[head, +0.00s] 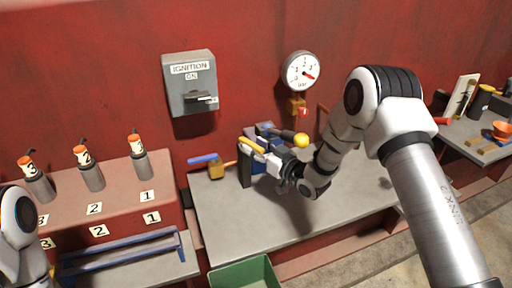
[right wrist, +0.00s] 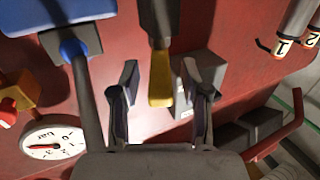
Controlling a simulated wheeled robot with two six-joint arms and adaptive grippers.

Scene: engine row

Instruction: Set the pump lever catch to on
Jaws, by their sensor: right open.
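The blue pump (head: 268,130) stands on the grey bench against the red wall, partly hidden by my right gripper. A dark lever (head: 287,134) with a yellow ball knob (head: 301,140) reaches right from it. A yellow-ended catch handle (head: 250,144) sticks out at the pump's left. My right gripper (head: 262,154) is at the pump, close to this handle. In the right wrist view the yellow end (right wrist: 160,80) shows between the open fingers (right wrist: 158,92), with a gap on both sides. I cannot tell the catch's setting. My left gripper is out of view.
An ignition box (head: 190,85) and a gauge (head: 303,72) hang on the wall. A brass valve with a blue handle (head: 203,159) is left of the pump. A green crate (head: 245,275) stands in front. The bench front (head: 250,215) is clear.

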